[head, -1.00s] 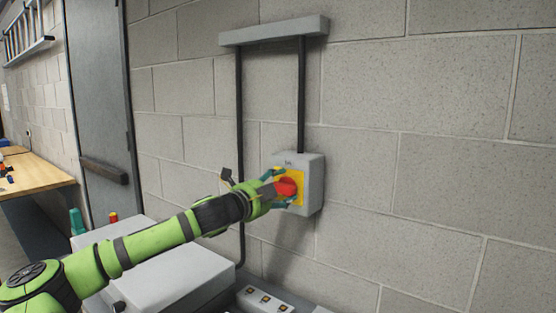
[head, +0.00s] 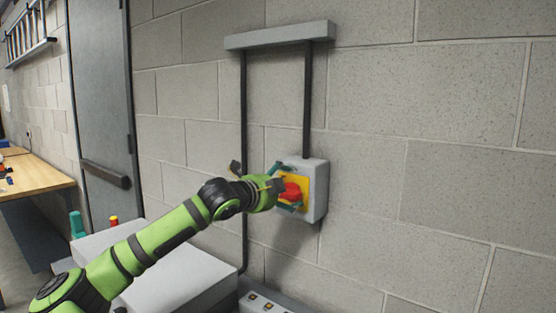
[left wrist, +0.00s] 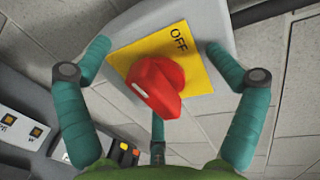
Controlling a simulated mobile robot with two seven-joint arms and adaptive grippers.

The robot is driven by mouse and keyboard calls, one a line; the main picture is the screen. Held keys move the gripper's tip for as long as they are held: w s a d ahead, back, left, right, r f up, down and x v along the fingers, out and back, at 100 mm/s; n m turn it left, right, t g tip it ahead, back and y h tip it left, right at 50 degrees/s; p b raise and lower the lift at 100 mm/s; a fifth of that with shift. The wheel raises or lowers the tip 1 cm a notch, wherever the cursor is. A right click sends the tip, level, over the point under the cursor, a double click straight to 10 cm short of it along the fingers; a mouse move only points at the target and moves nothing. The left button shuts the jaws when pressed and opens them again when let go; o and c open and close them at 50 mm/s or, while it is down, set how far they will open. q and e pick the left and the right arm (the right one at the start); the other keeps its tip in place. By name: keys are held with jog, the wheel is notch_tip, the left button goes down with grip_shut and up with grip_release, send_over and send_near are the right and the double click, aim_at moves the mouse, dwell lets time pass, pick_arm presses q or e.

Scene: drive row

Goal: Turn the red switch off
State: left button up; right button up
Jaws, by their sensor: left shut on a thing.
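The red switch (head: 292,193) is a rotary knob on a yellow plate (head: 303,184), on the front of a grey box (head: 319,190) fixed to the wall. In the left wrist view the red switch (left wrist: 158,84) has its grip slanting down to the right, and "OFF" is printed near the plate's upper right corner. My left gripper (head: 283,189) is at the box, its teal fingers around the knob and shut on it. In the left wrist view one finger is on each side and a third is below; the exact contact is hard to see. My right gripper is not in view.
Dark conduits (head: 306,100) run from a grey wall channel (head: 280,35) above the box. A grey cabinet (head: 180,265) stands under my left arm. A panel with several small buttons (head: 265,303) is below the switch. A door and a wooden bench are at left.

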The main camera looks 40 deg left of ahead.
pick_arm(q)
jog(key=shift+d+r, duration=0.25)
jog(key=shift+r, duration=0.25)
jog(key=shift+s+d+b, duration=0.3)
jog(key=shift+d+b, duration=0.1)
jog(key=shift+d, duration=0.15)
jog(key=shift+c, duration=1)
jog(key=shift+d+f+b, duration=0.1)
jog(key=shift+d+b, duration=0.1)
jog(key=shift+b, duration=0.1)
jog(key=shift+s+a+f+b, duration=0.15)
jog(key=shift+s+f+b, duration=0.05)
jog(key=shift+f+b, duration=0.25)
jog(key=shift+b+v, duration=0.8)
jog(key=shift+v, duration=0.25)
jog(key=b, duration=0.3)
send_near(285, 193)
jog(key=shift+r+x, duration=0.25)
jog(key=shift+x, duration=1.15)
jog(key=shift+w+f, duration=0.1)
jog(key=shift+f, duration=0.25)
